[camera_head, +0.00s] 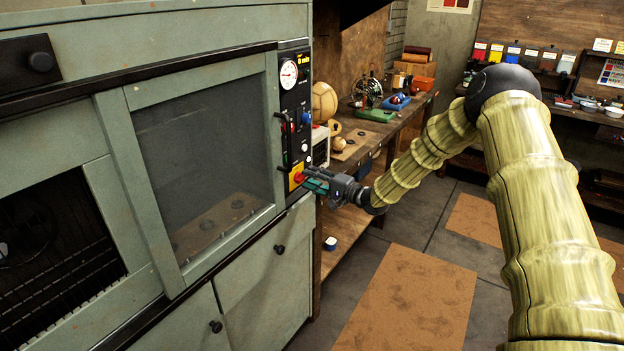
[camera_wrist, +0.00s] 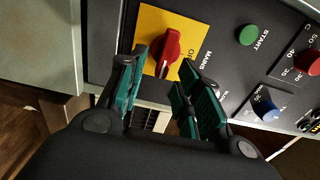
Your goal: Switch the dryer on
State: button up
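The dryer (camera_head: 120,85) is a large grey-green cabinet on the left, with a windowed door. Its black control panel (camera_head: 290,120) runs down the right edge. A red rotary knob (camera_wrist: 168,52) on a yellow plate, with lettering that reads like "MAINS", sits low on the panel.
Shelves (camera_head: 550,80) line the back right. The floor between has brown mats (camera_head: 410,300) and is otherwise clear.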

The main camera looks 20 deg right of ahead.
jog(key=v, duration=1.1)
jog(key=shift+s+d, duration=0.15)
jog(key=shift+d, duration=0.15)
jog(key=s+a+f+n+g+h, duration=0.1)
jog(key=s+a+f+g+h, duration=0.1)
jog(key=s+a+f, duration=0.5)
jog(key=s+a+f+n+g+h, duration=0.15)
jog(key=s+f, duration=0.35)
jog(key=f, duration=0.5)
jog(key=s+a+f+n+g+h, duration=0.1)
jog(key=s+a+f+g+h, duration=0.2)
jog(key=s+f, duration=0.5)
jog(key=s+a+f+n+g+h, duration=0.1)
jog(key=s+f+n+g+h, duration=0.1)
jog(key=s, duration=1.5)
jog(key=s+a+f+n+g+h, duration=0.1)
jog(key=s+f+n+g, duration=0.3)
jog(key=s, duration=1.4)
notch_tip(320, 180, down, 4)
jog(key=shift+a+n+g+h, duration=0.2)
jog(key=shift+n+g+h, duration=0.15)
jog(key=shift+g+h, duration=0.45)
